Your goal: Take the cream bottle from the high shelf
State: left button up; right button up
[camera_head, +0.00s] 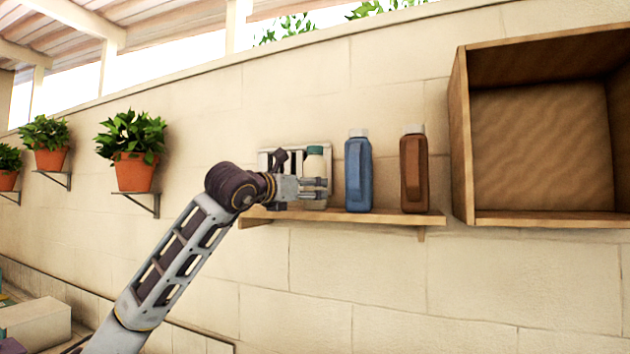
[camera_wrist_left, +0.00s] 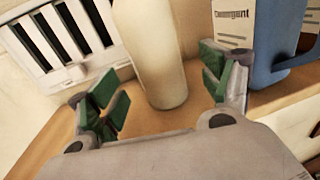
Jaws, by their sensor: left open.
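The cream bottle (camera_head: 315,164) with a teal cap stands upright on the wooden shelf (camera_head: 370,217), partly hidden behind my left gripper (camera_head: 322,188). In the left wrist view the cream bottle (camera_wrist_left: 152,50) stands between the green-padded fingers of my left gripper (camera_wrist_left: 162,88), which are open on either side of it. A gap shows between the bottle and each finger. The bottle's top is cut off in that view. My right gripper is in neither view.
A blue bottle (camera_head: 358,172) stands right of the cream bottle, with a brown bottle (camera_head: 413,170) beyond it. A slotted white panel (camera_wrist_left: 65,45) is on the wall behind. An open wooden box (camera_head: 540,145) hangs at right. Potted plants (camera_head: 134,165) sit at left.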

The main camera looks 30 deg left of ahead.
pick_arm(q)
jog(key=shift+w+f+p, duration=0.15)
jog(key=shift+w+p, duration=0.7)
jog(key=shift+w, duration=0.6)
jog(key=shift+w+d+f+p, duration=0.15)
jog(key=shift+w+p, duration=0.3)
jog(key=shift+w, duration=0.75)
jog(key=c, duration=1.5)
